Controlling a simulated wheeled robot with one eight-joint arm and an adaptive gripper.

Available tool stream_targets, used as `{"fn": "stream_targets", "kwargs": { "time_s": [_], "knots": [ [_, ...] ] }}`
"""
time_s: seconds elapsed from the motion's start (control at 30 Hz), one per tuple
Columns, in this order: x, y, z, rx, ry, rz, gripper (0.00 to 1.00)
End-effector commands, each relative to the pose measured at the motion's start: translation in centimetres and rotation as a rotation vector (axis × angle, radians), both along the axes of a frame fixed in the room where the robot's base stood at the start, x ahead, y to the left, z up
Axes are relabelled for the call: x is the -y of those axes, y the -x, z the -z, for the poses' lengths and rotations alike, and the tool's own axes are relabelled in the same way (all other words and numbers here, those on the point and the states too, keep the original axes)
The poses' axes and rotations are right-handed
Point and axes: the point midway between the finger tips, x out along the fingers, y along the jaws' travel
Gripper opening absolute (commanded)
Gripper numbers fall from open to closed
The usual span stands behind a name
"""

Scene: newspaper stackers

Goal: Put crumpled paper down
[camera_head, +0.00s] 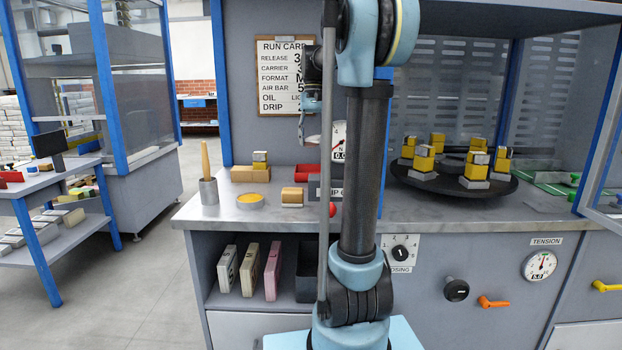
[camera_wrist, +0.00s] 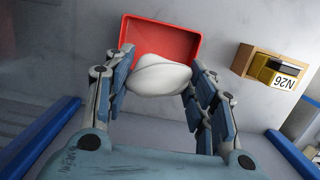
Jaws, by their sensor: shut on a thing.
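The crumpled paper (camera_wrist: 158,76) is a rounded white lump between the two fingers of my gripper (camera_wrist: 160,68) in the wrist view. My gripper is shut on it. Behind the paper in that view is an open red tray (camera_wrist: 185,36), its lower part hidden by the paper and fingers. In the head view the red tray (camera_head: 304,172) stands on the grey bench, partly hidden by my arm. My gripper (camera_head: 312,120) is above the tray there, and a small white edge of the paper (camera_head: 312,138) shows below it.
A yellow block marked N26 (camera_wrist: 278,75) is on a wooden piece to the tray's right in the wrist view. On the bench are a pestle in a cup (camera_head: 207,185), a yellow-topped dish (camera_head: 250,200) and a red ball (camera_head: 332,209). A dark turntable (camera_head: 450,188) carries yellow blocks.

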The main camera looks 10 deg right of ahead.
Motion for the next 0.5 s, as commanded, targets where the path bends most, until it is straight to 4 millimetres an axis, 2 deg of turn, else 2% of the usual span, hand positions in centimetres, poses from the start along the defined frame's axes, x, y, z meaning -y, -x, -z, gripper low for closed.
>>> {"fn": "stream_targets", "kwargs": {
  "time_s": [0.3, 0.5],
  "knots": [
    [0.3, 0.0, 4.6, 0.0, 0.0, 0.004, 0.35],
    [0.3, 0.0, 5.9, 0.0, 0.001, 0.004, 0.35]
  ]
}}
